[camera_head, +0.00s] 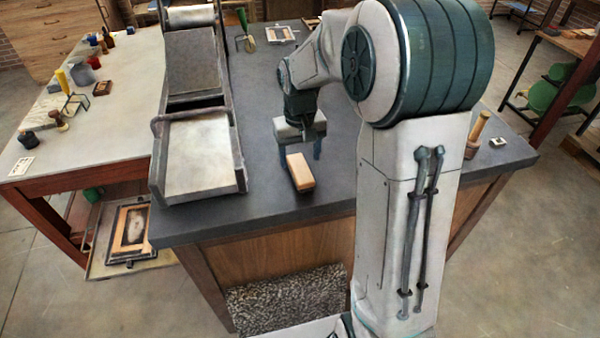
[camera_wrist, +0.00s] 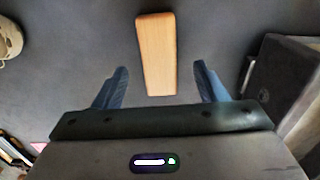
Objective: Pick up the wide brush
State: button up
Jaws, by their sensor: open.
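A light wooden block-like object (camera_head: 300,172), which may be the wide brush, lies on the dark tabletop (camera_head: 262,210) near its front edge. It also shows in the wrist view (camera_wrist: 157,54) as a long tan piece with its near end between the fingertips' lines. No bristles can be seen on it. My gripper (camera_head: 302,150) is open above the tabletop, just behind this piece in the head view. In the wrist view my gripper (camera_wrist: 160,82) has one blue finger on each side of the piece's near end, with gaps on both sides. I cannot tell the height between them.
A grey metal press bed (camera_head: 200,155) stands left of the piece; its edge shows at right in the wrist view (camera_wrist: 285,85). A wooden-handled tool (camera_head: 477,135) and a small white-topped item (camera_head: 497,142) are at the right. The tabletop around the piece is clear.

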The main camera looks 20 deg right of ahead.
aim_at(300, 166)
jog(key=f, duration=0.5)
jog(key=shift+w+p, duration=0.25)
jog(key=shift+p, duration=0.1)
jog(key=c, duration=1.1)
jog(key=shift+r, duration=0.1)
jog(key=r, duration=0.4)
jog(key=shift+s+r+b, duration=0.15)
jog(key=shift+s+b, duration=0.05)
jog(key=shift+b, duration=0.15)
jog(key=s+a+r, duration=0.1)
jog(key=s+r, duration=0.1)
jog(key=s, duration=0.1)
jog(key=s+a+r+b, duration=0.1)
jog(key=s+r, duration=0.1)
jog(key=s, duration=0.2)
jog(key=s+a+r, duration=0.1)
jog(key=s+r, duration=0.1)
jog(key=s, duration=0.1)
jog(key=shift+s+r, duration=0.25)
jog(key=shift+s, duration=0.15)
